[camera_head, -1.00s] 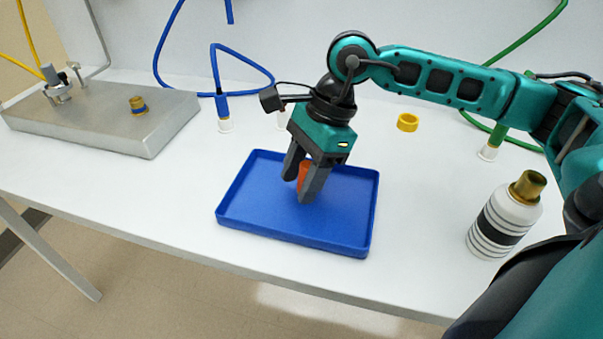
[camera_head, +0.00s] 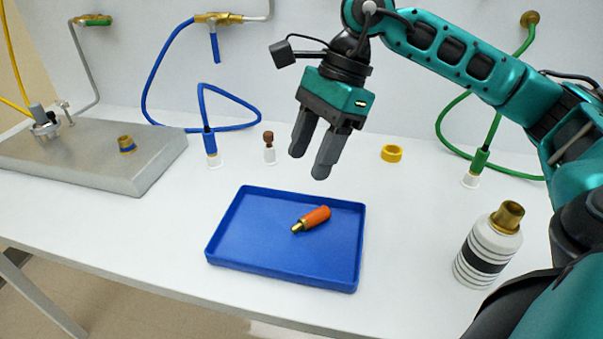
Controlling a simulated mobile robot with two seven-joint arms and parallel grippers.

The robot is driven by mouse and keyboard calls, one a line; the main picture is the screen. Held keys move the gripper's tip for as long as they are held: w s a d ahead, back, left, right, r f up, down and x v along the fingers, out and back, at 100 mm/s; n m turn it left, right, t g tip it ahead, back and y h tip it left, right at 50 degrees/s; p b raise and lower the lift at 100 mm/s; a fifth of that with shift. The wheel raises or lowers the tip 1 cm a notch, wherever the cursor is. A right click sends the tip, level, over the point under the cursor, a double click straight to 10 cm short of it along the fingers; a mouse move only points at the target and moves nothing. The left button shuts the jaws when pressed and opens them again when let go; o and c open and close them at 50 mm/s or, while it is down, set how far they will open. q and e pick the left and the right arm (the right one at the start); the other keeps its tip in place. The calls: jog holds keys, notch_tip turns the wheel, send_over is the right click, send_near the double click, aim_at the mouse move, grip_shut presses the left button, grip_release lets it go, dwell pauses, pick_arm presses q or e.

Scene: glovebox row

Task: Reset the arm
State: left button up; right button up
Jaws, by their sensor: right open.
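My right gripper (camera_head: 308,163) is open and empty. It hangs with its fingers pointing down, above the table and the back edge of the blue tray (camera_head: 230,262). Its arm reaches in from the right. An orange-handled piece with a brass tip (camera_head: 315,217) lies on its side in the tray, apart from the fingers. My left gripper is not in view.
A metal block (camera_head: 85,160) with a brass fitting (camera_head: 126,144) stands at left. A white bottle with a brass neck (camera_head: 487,245) stands at right. A yellow ring (camera_head: 391,153), a small brown-topped vial (camera_head: 269,148), and blue (camera_head: 148,75) and green (camera_head: 441,120) hoses are behind the tray.

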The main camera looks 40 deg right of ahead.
jog(key=shift+d+r, duration=0.2)
jog(key=shift+r, duration=0.25)
